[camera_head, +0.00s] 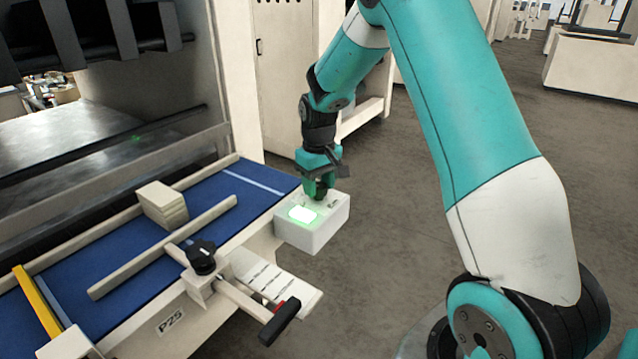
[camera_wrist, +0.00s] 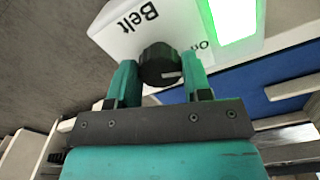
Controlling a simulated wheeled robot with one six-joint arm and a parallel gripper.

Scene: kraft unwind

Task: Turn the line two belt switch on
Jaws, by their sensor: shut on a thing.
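The belt switch box (camera_head: 318,236) is a white box at the end of the blue belt, with a lit green lamp (camera_head: 303,214) on its top. In the wrist view the box face (camera_wrist: 112,38) reads "Belt" and "On", and the green lamp (camera_wrist: 233,18) glows. A round black knob (camera_wrist: 160,62) sits on the face, its pale mark pointing right in the picture, roughly below the "On" label. My gripper (camera_head: 319,190) points down onto the box, its fingers on both sides of the knob. It is shut on the knob in the wrist view (camera_wrist: 160,85).
A guide rail clamp with a black knob (camera_head: 202,257) and a black-ended handle (camera_head: 280,322) stand in front. Open grey floor (camera_head: 390,215) is at the right.

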